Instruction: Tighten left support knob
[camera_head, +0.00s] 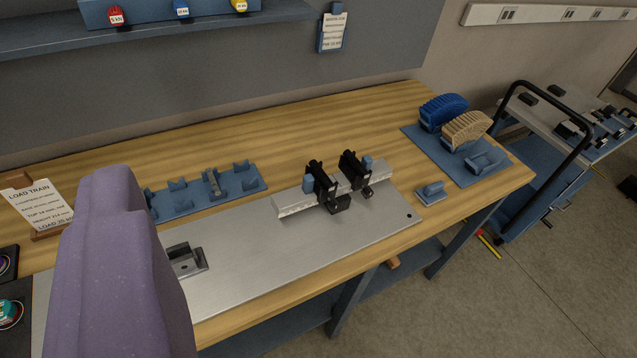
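Two black supports stand upright side by side on a silver rail (292,203) on a grey metal plate (290,262). A large purple rounded part, likely mine, fills the lower left. No gripper fingers show.
A blue holder (250,181) with cradles lies behind the plate. A grey bracket (186,261) sits on the plate, partly hidden by the purple part. A blue mat (470,171) with blue and tan curved pieces lies right on the wooden table (390,110). A cart (515,190) stands beyond.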

